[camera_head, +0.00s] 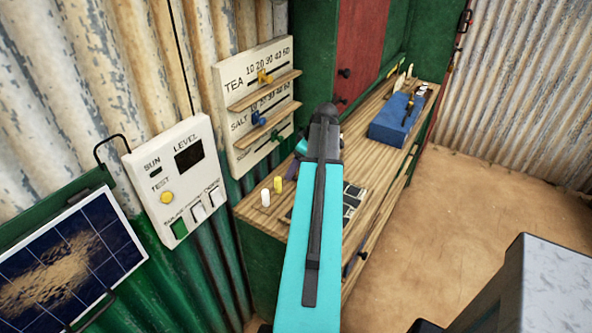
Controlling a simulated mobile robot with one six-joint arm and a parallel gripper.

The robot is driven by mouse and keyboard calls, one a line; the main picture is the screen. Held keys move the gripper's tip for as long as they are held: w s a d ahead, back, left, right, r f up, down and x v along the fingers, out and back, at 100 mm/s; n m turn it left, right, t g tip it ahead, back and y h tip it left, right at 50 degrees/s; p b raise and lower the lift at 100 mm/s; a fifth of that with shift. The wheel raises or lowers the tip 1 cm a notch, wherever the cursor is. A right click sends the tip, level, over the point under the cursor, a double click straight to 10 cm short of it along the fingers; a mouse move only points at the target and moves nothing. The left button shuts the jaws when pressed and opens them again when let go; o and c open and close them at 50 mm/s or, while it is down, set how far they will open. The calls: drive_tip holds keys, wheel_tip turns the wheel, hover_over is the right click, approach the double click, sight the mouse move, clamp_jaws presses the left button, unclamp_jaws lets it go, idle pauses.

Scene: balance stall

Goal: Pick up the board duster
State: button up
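I cannot pick out a board duster for certain. A white stick (265,198) and a yellow stick (278,184), like short chalks, stand on the wooden counter (376,170) at its near left end. Dark flat pieces (351,197) lie on the counter to their right, partly covered by my teal and black arm. My arm rises through the middle of the picture and hides part of the counter. My gripper cannot be made out; a small teal and dark part shows just left of the arm, above the counter.
A blue block (396,122) with tools on it sits at the counter's far end. A TEA and SALT slider board (228,88), a white SUN/LEVEL panel (140,160) and a solar panel (75,255) line the left wall. Brown floor (480,200) lies open to the right.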

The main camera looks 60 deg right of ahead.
idle(0.3)
drive_tip(key=c, duration=1.1)
drive_tip(key=shift+r, duration=0.15)
drive_tip(key=shift+c, duration=0.2)
drive_tip(key=shift+r+b, duration=0.75)
drive_tip(key=shift+r, duration=0.8)
drive_tip(key=s+a+b, duration=0.1)
drive_tip(key=s+a, duration=0.1)
drive_tip(key=s, duration=0.3)
drive_tip(key=s+a+r+b, duration=0.1)
drive_tip(key=s+a, duration=0.1)
drive_tip(key=s, duration=0.2)
drive_tip(key=s+a+b, duration=0.1)
drive_tip(key=s+a, duration=0.1)
drive_tip(key=s, duration=0.3)
drive_tip(key=shift+s+a+r+b, duration=0.15)
drive_tip(key=shift+s+r+b, duration=0.2)
drive_tip(key=o, duration=0.4)
drive_tip(key=shift+c, duration=1.4)
wheel_tip(320, 180, up, 9)
drive_tip(key=p, duration=0.9)
